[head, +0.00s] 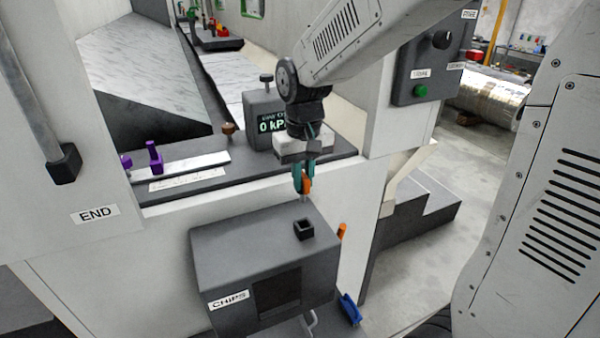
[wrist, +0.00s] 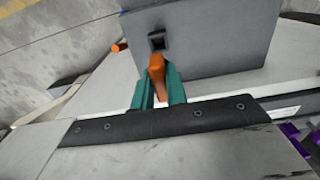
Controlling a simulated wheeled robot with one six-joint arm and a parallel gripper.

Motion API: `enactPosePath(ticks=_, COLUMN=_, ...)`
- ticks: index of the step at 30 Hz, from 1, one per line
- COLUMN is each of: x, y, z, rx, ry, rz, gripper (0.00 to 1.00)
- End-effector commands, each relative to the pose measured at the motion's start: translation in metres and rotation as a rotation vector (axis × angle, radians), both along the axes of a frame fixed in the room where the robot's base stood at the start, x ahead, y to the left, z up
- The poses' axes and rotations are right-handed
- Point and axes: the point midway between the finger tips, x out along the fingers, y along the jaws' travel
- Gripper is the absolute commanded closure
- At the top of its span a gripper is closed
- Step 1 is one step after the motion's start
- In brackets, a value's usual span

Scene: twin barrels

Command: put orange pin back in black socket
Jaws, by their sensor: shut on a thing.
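My gripper (head: 304,178) has teal fingers and is shut on the orange pin (head: 306,186). The pin hangs below the fingers, and a pale metal tip shows under its orange part in the head view. In the wrist view the pin (wrist: 156,72) sits between the fingers (wrist: 158,88). The black socket (head: 304,230) is a small square block with an opening, on top of the grey CHIPS box. It also shows in the wrist view (wrist: 157,41), just beyond the pin. The pin is apart from the socket, above and behind it in the head view.
The grey CHIPS box (head: 220,250) stands in front of the white machine. Another orange piece (head: 342,231) is at its right side. A dark ledge (head: 180,193) behind holds purple parts (head: 154,157) and a display box (head: 262,105). A blue item (head: 349,309) lies low at the right.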

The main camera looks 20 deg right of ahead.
Motion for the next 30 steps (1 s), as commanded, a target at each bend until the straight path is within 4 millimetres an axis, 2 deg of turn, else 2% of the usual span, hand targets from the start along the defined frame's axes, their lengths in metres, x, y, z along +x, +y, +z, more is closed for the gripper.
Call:
enactPosePath(ticks=8, x=-0.002, y=-0.002, z=-0.001, rx=0.000, ry=0.001, rz=-0.003, gripper=1.00)
enactPosePath(ticks=24, x=-0.001, y=0.001, z=-0.046, rx=0.000, ry=0.002, rz=0.001, gripper=1.00)
enactPosePath(ticks=30, x=-0.001, y=0.001, z=-0.056, rx=0.000, ry=0.000, rz=0.001, gripper=1.00)
